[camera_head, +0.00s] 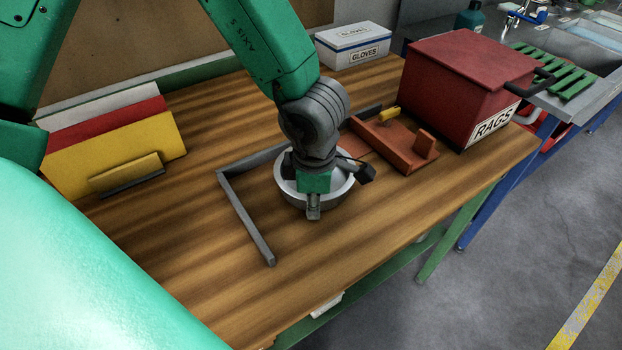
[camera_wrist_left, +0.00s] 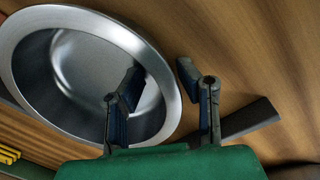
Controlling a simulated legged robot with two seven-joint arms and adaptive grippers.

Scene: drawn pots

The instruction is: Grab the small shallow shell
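The small shallow shell (camera_head: 291,193) is a round, silvery metal bowl with a wide rim, standing open side up on the wooden bench. In the head view my left gripper (camera_head: 335,193) is right over it and hides much of its inside. In the left wrist view the shell (camera_wrist_left: 75,70) fills the upper left and looks empty where it shows. My left gripper (camera_wrist_left: 160,73) has its two fingers apart there, one over the bowl's opening and the other beyond its rim. My right gripper is not in view.
A grey angled bar (camera_head: 245,220) lies left of the shell. An orange-brown wooden fixture (camera_head: 395,147) sits to its right, near the red RAGS box (camera_head: 455,80). Coloured folders (camera_head: 120,150) and a gloves box (camera_head: 353,45) stand farther back. The front bench is mostly clear.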

